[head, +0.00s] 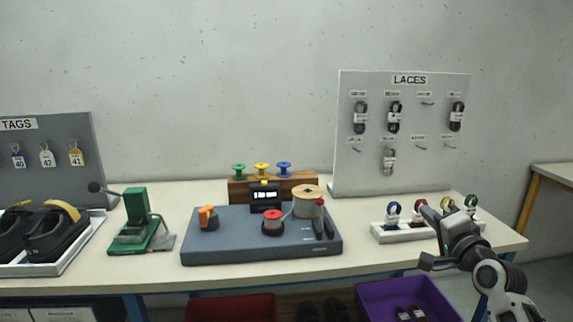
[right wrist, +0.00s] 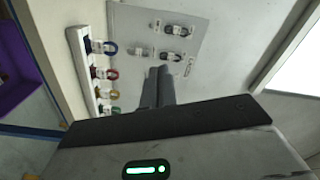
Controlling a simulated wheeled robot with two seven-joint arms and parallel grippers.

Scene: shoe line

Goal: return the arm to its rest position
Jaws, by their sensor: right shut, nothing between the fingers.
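My right gripper (head: 428,237) is at the right end of the workbench in the head view, in front of the white rack (head: 388,235) that holds several coloured loops. In the right wrist view its fingers (right wrist: 158,86) are together with nothing between them. My right arm comes in from the lower right corner of the head view. My left gripper does not show.
The bench (head: 160,279) bears a grey-blue station (head: 215,252) with spools, a green press (head: 138,222) and a tray of sandals (head: 75,255). A laces board (head: 358,178) stands behind. A purple bin (head: 375,306) and a red bin (head: 232,308) sit below the front edge.

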